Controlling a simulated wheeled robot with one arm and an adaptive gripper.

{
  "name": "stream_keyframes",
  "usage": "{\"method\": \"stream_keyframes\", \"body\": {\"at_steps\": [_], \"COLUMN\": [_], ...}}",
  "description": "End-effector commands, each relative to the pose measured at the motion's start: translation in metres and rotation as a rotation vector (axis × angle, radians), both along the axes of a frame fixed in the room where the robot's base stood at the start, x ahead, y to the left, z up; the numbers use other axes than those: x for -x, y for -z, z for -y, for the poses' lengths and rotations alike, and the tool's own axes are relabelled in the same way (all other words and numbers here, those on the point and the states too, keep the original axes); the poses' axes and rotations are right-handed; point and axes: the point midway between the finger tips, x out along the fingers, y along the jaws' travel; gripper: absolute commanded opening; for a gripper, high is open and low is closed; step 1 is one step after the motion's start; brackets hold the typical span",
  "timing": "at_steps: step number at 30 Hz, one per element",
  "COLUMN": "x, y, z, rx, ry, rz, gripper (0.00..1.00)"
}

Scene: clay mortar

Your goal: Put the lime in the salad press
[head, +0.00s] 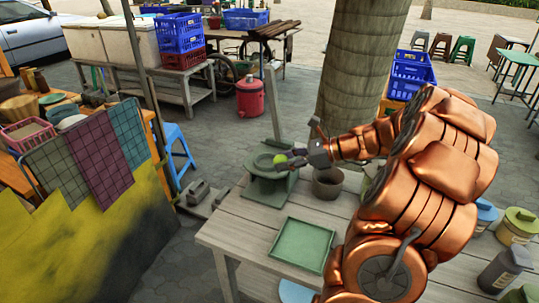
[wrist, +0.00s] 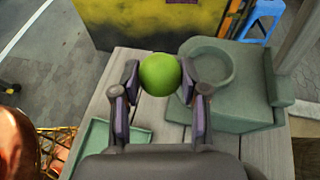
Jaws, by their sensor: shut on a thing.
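The lime (wrist: 160,74) is round and bright green, and my gripper (wrist: 159,82) is shut on it from both sides. In the head view the lime (head: 280,160) shows at the fingertips of my gripper (head: 291,160). The grey-green press (wrist: 235,90) stands to the right of the lime in the wrist view, with a round ring-shaped seat on top. In the head view the press (head: 268,188) stands at the back left of the table, and the lime appears over it or just beside it. The lime's exact height above the press is hard to tell.
A green square tray (head: 301,245) lies on the wooden table (head: 235,232) in front of the press. A dark pot (head: 327,184) stands to the right of the press. Several lidded containers (head: 519,222) stand at the table's right. A tall post (head: 273,105) rises behind the press.

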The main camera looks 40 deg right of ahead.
Motion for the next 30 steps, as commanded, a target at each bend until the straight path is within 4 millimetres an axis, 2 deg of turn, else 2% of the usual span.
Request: {"method": "stream_keyframes", "body": {"at_steps": [6, 12, 23, 30], "x": [-0.043, -0.074, -0.095, -0.095], "y": [0.003, 0.006, 0.008, 0.04], "z": [0.007, 0.012, 0.016, 0.016], "rx": [0.0, -0.001, 0.0, -0.004], "ry": [-0.003, -0.001, -0.001, 0.001], "rz": [0.0, 0.0, 0.001, -0.002], "gripper": [0.09, 0.09, 0.09, 0.09]}}
